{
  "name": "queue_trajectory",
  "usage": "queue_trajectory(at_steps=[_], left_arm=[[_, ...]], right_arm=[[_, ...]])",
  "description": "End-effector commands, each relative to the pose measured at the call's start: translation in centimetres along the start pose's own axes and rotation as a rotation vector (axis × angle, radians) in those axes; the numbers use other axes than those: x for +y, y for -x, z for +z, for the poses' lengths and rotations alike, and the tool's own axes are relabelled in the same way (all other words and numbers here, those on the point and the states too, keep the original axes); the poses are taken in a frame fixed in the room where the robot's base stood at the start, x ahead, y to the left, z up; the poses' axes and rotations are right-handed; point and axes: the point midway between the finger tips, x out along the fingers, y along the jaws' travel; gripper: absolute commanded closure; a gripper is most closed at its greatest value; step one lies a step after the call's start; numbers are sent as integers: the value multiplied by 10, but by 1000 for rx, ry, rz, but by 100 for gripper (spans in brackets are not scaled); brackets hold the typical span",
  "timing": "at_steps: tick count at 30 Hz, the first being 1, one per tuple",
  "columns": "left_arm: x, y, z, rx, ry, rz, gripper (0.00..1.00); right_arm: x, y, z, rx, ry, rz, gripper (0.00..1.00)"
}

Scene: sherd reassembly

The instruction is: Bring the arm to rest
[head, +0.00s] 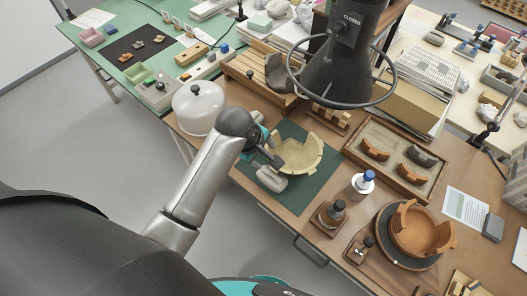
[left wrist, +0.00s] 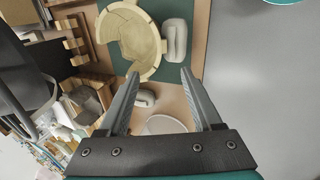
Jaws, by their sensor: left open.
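My left gripper (head: 268,158) is open and empty above the left edge of a pale cream bowl (head: 305,158) with a stepped, broken rim. The bowl stands on a dark green mat (head: 312,192). In the left wrist view the two fingers (left wrist: 159,74) are spread wide with nothing between them, and the bowl (left wrist: 110,25) shows beyond their tips. A pale grey rounded block (head: 272,181) lies on the mat beside the bowl; it also shows in the left wrist view (left wrist: 174,40). My right gripper is not in view.
A white dome (head: 198,108) stands left of the mat. A large dark hood with a ring (head: 345,75) hangs above the bench. To the right are a sherd tray (head: 360,158), a blue-capped bottle (head: 361,185) and an orange-brown bowl (head: 420,232). Grey floor (head: 130,150) lies open at left.

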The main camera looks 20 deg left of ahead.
Motion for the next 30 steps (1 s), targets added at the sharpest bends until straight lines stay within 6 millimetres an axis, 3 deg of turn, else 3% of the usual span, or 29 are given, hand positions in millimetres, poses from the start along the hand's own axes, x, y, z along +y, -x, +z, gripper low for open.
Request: queue_trajectory(at_steps=[12, 16, 20, 30], left_arm=[[0, 0, 0, 0, -3, 0, 34], [-10, 3, 3, 4, -74, -6, 34], [-34, 15, 9, 15, -278, -23, 34], [-103, 68, 27, 30, -966, -82, 34]], right_arm=[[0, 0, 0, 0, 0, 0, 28], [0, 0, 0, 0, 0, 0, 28], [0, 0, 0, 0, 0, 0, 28], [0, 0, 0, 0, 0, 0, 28]])
